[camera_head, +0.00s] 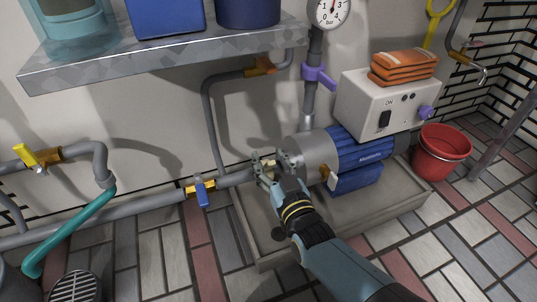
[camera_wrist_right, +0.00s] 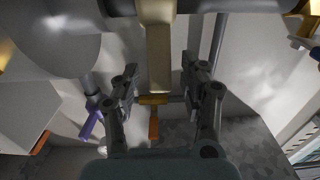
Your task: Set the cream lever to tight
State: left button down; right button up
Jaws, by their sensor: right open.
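My right gripper (camera_head: 274,165) is open, with one finger on each side of the lever; in the right wrist view (camera_wrist_right: 160,88) there are gaps between the lever and both fingers. My left gripper is not in view.
A blue-handled valve (camera_head: 202,190) sits on the same pipe to the left. The blue and silver pump (camera_head: 315,152) is close right of my gripper, with a small brass cock (camera_head: 330,179). An orange-handled valve (camera_head: 261,67) and the shelf (camera_head: 160,62) are above.

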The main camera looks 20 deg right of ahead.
jog(key=shift+c, duration=0.4)
grip_shut()
